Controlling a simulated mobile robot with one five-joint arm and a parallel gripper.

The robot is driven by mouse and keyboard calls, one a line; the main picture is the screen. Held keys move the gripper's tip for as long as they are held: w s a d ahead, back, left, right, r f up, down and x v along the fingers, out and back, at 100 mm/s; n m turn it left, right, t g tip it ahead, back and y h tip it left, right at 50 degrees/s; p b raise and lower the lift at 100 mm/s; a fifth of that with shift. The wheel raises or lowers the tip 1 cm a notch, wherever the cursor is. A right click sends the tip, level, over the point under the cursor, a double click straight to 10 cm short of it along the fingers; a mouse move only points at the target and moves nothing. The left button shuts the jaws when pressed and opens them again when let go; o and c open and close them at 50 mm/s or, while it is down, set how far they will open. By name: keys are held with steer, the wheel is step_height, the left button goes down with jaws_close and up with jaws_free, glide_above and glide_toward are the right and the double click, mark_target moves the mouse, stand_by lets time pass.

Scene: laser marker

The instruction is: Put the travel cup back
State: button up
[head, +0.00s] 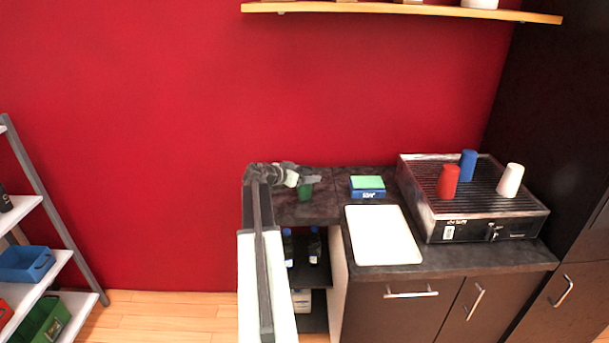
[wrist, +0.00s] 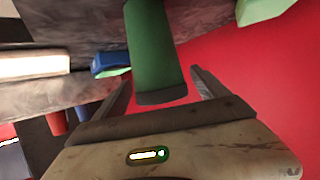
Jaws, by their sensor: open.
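A green cup (head: 305,191) stands on the dark counter at the left, partly hidden by my gripper (head: 309,179). In the wrist view the green cup (wrist: 152,48) has a dark end toward me, between the two open fingers of my gripper (wrist: 162,76). The fingers are apart on either side of that end, and I see no clear contact. A red cup (head: 448,182), a blue cup (head: 468,165) and a white cup (head: 510,180) stand on the ribbed top of a black and silver machine (head: 480,224). I cannot tell which cup is the travel cup.
A white board (head: 382,236) lies on the counter before the machine. A blue box with a green top (head: 367,187) is behind it, right of the green cup. Bottles (head: 314,246) stand on a shelf below. A wooden shelf (head: 400,9) hangs above. Coloured bins (head: 27,263) are far left.

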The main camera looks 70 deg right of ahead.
steer(key=shift+a+r+p, duration=0.1)
steer(key=shift+r+p, duration=0.25)
steer(key=p+v, duration=0.4)
steer(key=v, duration=0.7)
steer(key=shift+w+a, duration=0.15)
steer(key=shift+a, duration=0.15)
